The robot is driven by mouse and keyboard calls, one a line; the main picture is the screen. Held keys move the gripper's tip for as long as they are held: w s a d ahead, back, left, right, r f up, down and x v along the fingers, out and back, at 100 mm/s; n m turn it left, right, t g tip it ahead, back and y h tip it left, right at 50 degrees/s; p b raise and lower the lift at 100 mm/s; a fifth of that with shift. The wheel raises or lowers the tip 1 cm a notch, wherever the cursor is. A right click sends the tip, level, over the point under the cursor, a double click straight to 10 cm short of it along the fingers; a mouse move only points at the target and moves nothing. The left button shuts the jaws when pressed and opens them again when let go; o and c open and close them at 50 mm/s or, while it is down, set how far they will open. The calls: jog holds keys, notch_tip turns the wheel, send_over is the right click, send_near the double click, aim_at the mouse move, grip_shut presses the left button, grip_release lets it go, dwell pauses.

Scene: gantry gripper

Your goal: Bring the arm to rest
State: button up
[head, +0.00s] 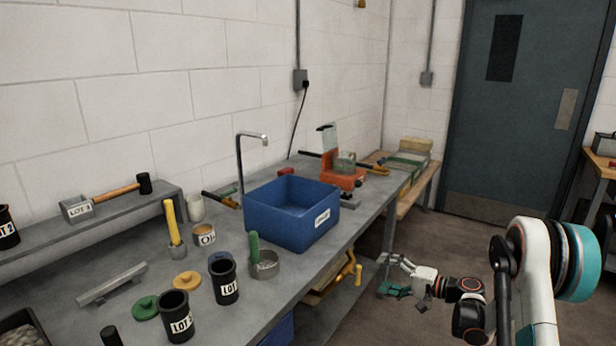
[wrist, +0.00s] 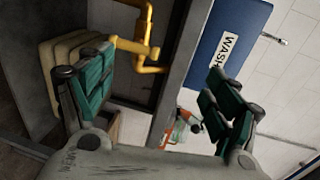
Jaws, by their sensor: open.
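My gripper (head: 391,276) is at the lower right of the head view, in front of the bench's right edge and apart from it. Its green-padded fingers stand wide apart in the wrist view (wrist: 160,98), with nothing between them. My arm reaches left from the lower right, over the floor. In the wrist view the picture is tilted, and the bench edge and a yellow pipe-like part (wrist: 140,45) lie beyond the fingers.
The grey bench (head: 330,262) holds a blue bin (head: 290,215), labelled black pots (head: 224,282), a tap (head: 240,170) and an orange device (head: 342,172). Yellow parts sit under the bench edge near my gripper. Open floor (head: 425,240) lies between bench and door (head: 520,110).

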jog(key=s+a+r+n+g+h, duration=0.1)
jog(key=s+a+r+h, duration=0.2)
jog(key=s+a+r, duration=0.35)
jog(key=s+a+r+n+g+h, duration=0.1)
jog(key=s+a+r+g+h, duration=0.2)
jog(key=s+r, duration=0.7)
jog(key=s+d+r+n+h, duration=0.1)
jog(key=s+n+h, duration=0.1)
jog(key=s, duration=1)
jog(key=s+d+r+n+t+h, duration=0.1)
jog(key=s+h, duration=0.4)
jog(key=s, duration=0.8)
jog(key=shift+d+n+t, duration=0.3)
jog(key=shift+d+n, duration=0.25)
jog(key=shift+n, duration=0.55)
